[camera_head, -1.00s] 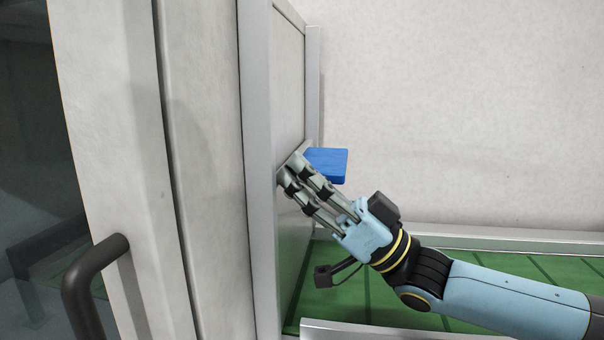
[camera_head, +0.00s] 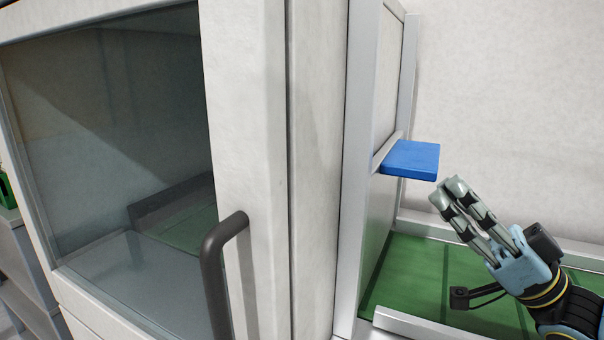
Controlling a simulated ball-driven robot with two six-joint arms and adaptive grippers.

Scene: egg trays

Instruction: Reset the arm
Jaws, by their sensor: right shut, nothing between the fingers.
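My right gripper (camera_head: 448,191) is at the right of the head view, above the green conveyor belt. Its grey fingers are together and empty. They point up and left, toward a flat blue panel (camera_head: 411,159) that sticks out from the side of the white cabinet. In the picture the fingertips are just right of and below the panel, with a small gap between them. My left gripper does not show.
The white cabinet (camera_head: 309,190) fills the middle. Its glass door (camera_head: 110,130) with a dark handle (camera_head: 213,270) is at the left. The green belt (camera_head: 415,265) runs right between metal rails. A pale wall (camera_head: 510,90) stands behind.

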